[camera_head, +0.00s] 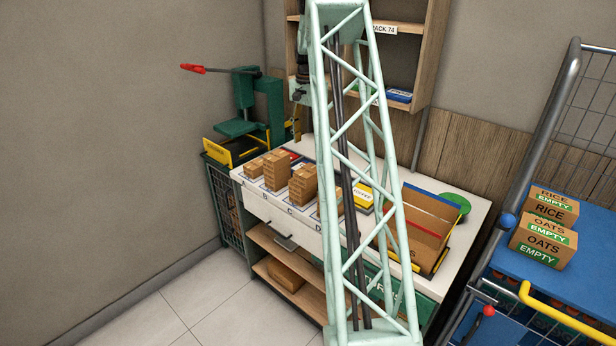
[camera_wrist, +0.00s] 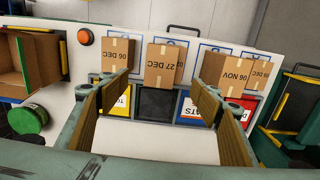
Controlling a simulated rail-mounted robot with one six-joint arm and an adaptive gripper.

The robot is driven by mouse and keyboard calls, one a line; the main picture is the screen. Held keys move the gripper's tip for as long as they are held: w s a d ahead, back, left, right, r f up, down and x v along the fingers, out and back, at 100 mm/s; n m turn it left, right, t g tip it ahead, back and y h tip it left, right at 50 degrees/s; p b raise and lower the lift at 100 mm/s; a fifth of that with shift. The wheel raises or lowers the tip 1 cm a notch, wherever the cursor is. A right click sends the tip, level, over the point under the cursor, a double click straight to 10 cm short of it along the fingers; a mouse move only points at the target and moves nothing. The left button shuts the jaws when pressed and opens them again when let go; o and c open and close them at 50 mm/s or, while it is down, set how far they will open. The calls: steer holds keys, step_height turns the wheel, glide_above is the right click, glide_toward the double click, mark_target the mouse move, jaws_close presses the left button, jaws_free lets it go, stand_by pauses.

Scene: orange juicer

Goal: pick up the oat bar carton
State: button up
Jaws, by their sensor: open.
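Several small brown cartons stand in stacks on the white worktop, including a left stack (camera_head: 275,170) and a taller middle stack (camera_head: 303,184). In the wrist view, one carton reads 27 DEC (camera_wrist: 161,66), one 06 DEC (camera_wrist: 118,55) and one 06 NOV (camera_wrist: 232,72). No carton face there names oat bars, so I cannot tell which is the oat bar carton. My gripper (camera_wrist: 160,90) is open and empty, its fingers spread wide on the near side of the cartons. In the head view I cannot make out its fingers.
A large open box (camera_head: 425,228) sits at the worktop's right, with a green disc (camera_head: 457,202) behind it. A green press (camera_head: 245,115) stands at the left. Boxes marked OATS and EMPTY (camera_head: 543,242) lie on a blue cart (camera_head: 585,273). A wall shelf (camera_head: 425,50) rises behind.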

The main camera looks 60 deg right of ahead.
steer(key=shift+f, duration=0.15)
glide_above(308, 170)
steer(key=shift+s+a+f+p, duration=0.1)
steer(key=shift+f+p, duration=0.2)
steer(key=shift+f, duration=3.9)
steer(key=shift+f, duration=0.1)
steer(key=shift+f+p, duration=0.45)
steer(key=shift+f, duration=2)
steer(key=c, duration=1.1)
steer(key=shift+r, duration=0.1)
